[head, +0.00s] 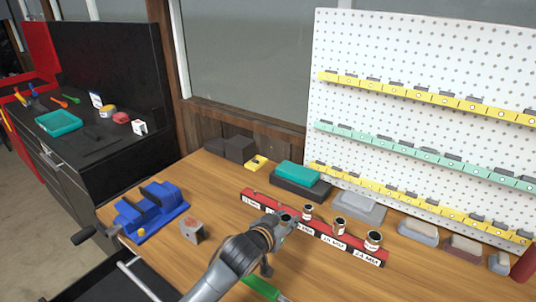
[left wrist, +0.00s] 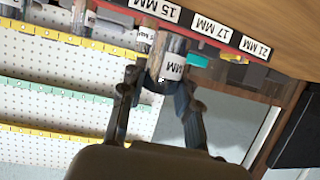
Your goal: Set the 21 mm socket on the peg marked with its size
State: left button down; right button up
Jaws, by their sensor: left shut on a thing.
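My left gripper (head: 286,219) is shut on a metal socket (left wrist: 172,62) above the red peg rail. The socket's white label reads "MM"; its number is hidden. The red rail (head: 262,205) lies on the wooden bench with white size labels. In the left wrist view the labels read 15 MM, 17 MM and 21 MM (left wrist: 255,47). Three other sockets stand on the rail right of my gripper: a small one (head: 307,212), a middle one (head: 339,226) and a larger one (head: 373,240). The gripper hides part of the rail. My right gripper is not in view.
A blue vise (head: 147,212) and a small grey block (head: 192,231) stand left on the bench. A teal-topped case (head: 297,174) and grey boxes (head: 358,208) lie behind the rail. A white pegboard (head: 400,105) rises behind. A green strip (head: 260,287) lies near the front.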

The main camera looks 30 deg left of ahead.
pick_arm(q)
jog(key=w+a+r+n+y+p, duration=0.1)
jog(key=w+a+r+p, duration=0.1)
jog(key=w+a, duration=0.4)
jog(key=w+a+r+n+y+p, duration=0.1)
jog(key=w+a+r+p, duration=0.1)
jog(key=w+a, duration=0.4)
jog(key=a, duration=0.5)
jog(key=shift+r+p, duration=0.3)
jog(key=shift+p, duration=0.1)
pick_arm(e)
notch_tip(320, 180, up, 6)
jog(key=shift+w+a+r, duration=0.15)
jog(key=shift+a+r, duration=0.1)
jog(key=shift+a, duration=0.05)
pick_arm(q)
jog(key=shift+a, duration=0.1)
jog(key=shift+f+b, duration=1.3)
jog(key=shift+f, duration=1.15)
jog(key=shift+r+p, duration=0.2)
jog(key=shift+p, duration=0.2)
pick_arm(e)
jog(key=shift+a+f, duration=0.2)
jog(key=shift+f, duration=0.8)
pick_arm(q)
jog(key=shift+s, duration=0.1)
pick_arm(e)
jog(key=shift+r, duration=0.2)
